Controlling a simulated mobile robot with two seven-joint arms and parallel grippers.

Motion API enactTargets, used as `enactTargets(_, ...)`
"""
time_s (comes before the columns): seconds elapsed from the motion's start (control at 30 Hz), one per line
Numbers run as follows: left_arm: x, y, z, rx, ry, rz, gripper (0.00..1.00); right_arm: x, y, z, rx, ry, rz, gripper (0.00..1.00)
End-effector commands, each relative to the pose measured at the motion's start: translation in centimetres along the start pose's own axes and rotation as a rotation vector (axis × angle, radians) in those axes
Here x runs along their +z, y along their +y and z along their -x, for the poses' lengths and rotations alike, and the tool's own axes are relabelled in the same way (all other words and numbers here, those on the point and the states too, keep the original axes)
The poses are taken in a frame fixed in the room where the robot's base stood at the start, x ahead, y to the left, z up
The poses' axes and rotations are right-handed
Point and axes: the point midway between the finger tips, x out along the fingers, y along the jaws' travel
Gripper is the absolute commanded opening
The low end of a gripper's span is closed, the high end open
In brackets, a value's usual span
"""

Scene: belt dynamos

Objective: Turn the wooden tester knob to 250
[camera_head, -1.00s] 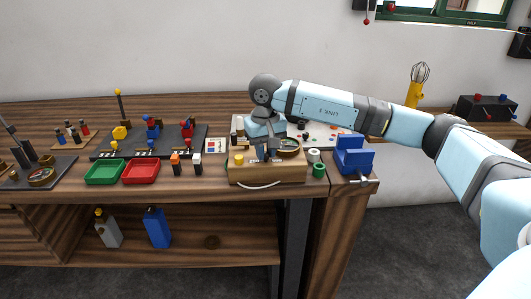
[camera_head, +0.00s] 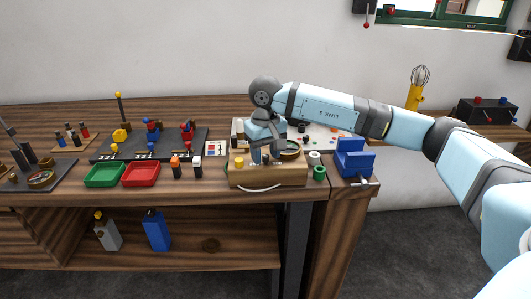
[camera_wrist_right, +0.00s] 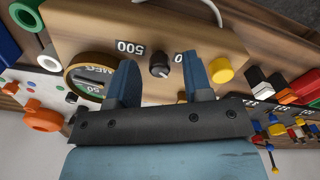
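The wooden tester (camera_head: 290,178) is a light wood box near the bench's right end, with a yellow knob, a round gauge and a white cord in front. In the right wrist view, its small black knob (camera_wrist_right: 159,64) sits between the printed labels "500" and "0". My right gripper (camera_head: 265,160) is over the tester. Its two blue fingers show in the right wrist view (camera_wrist_right: 158,76), open, one on each side of the black knob with gaps between. The gauge (camera_wrist_right: 90,77) is partly hidden by a finger. I cannot read the knob's exact setting. My left gripper is not in view.
A yellow button (camera_wrist_right: 221,70) is close beside one finger. A blue vise (camera_head: 354,158) and green and white rings stand right of the tester. Red (camera_head: 141,186) and green (camera_head: 105,187) trays lie to its left. A white board with small parts is behind.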

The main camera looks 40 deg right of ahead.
Motion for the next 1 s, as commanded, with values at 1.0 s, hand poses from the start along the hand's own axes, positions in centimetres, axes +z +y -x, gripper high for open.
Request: enactTargets(1.0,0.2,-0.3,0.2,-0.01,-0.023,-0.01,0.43,0.0,0.0,13.2,-0.001,0.0,0.0,0.46)
